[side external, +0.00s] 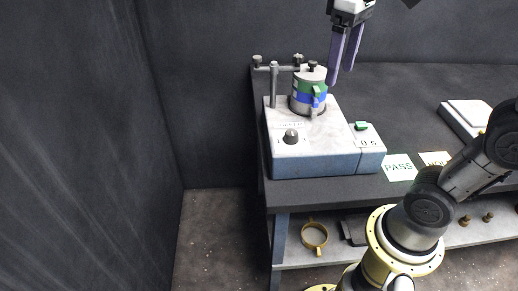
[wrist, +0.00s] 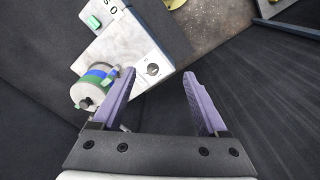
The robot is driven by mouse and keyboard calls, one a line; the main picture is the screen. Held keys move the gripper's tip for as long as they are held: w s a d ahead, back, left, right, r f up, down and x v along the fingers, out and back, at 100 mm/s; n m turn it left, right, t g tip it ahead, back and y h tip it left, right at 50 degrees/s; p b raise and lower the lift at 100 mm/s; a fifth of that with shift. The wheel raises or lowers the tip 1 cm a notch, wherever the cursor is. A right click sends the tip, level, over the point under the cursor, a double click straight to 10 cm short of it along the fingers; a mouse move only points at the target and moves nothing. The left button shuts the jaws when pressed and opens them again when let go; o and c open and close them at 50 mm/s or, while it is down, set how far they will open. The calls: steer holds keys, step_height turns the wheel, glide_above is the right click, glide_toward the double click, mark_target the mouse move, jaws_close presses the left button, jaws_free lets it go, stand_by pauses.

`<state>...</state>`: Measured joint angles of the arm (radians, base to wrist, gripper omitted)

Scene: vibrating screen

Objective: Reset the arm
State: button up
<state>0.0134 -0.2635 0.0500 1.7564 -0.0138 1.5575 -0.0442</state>
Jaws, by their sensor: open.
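My gripper (side external: 343,54) is open and empty, with two purple fingers pointing down. A stack of sieves (side external: 308,92) with green and blue bands stands on the machine beside a clamp post. The stack also shows at the left of the wrist view (wrist: 95,84), beside the left finger and apart from the space between the fingers.
The machine has a black knob (side external: 290,137) and a display with a green button (side external: 361,126). A PASS card (side external: 398,167) and a second card (side external: 436,159) lie on the dark table. A white-topped box (side external: 468,117) stands at right. A brass ring (side external: 314,236) lies on the lower shelf.

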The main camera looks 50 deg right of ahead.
steer(key=s+f+t, duration=0.5)
steer(key=s+f, duration=0.2)
steer(key=f, duration=0.4)
steer(key=shift+s+a, duration=0.25)
steer(key=shift+a, duration=0.05)
stand_by(1.0)
